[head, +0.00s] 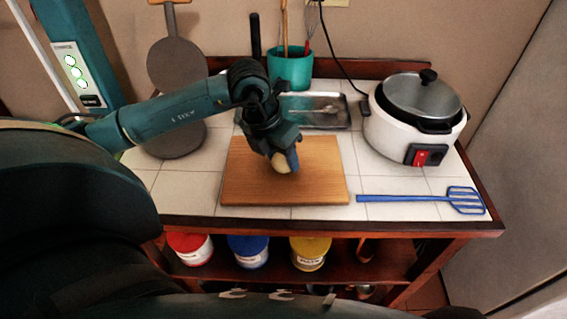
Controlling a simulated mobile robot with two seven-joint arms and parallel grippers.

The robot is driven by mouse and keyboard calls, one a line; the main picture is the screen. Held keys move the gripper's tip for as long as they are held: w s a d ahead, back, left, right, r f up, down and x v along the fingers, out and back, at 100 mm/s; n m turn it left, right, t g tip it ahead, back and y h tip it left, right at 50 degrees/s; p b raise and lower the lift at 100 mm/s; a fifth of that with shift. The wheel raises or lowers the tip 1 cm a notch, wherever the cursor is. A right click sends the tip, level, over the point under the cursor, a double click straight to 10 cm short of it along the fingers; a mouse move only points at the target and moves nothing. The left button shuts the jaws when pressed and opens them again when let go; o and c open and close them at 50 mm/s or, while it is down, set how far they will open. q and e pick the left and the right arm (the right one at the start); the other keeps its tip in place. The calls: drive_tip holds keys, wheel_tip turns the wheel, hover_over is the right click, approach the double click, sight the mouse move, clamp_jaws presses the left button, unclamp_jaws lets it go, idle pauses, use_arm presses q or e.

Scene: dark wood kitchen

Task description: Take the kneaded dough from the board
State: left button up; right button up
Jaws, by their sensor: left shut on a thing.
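The wooden board (240,180) lies on the white tiled counter top, near its front edge. My left gripper (284,160) reaches in from the left and points down over the board. It is shut on the dough (281,164), a small pale yellow lump partly hidden by the fingers. Whether the dough still touches the board cannot be told from this view. My right gripper is not in view.
A white rice cooker (395,134) stands at the right, with a blue spatula (408,197) before it. A metal tray (330,108) and teal utensil pot (291,70) are behind the board. A dark pan (177,65) is at the left.

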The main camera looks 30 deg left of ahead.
use_arm(q)
drive_tip(key=c, duration=0.3)
drive_tip(key=shift+c, duration=0.2)
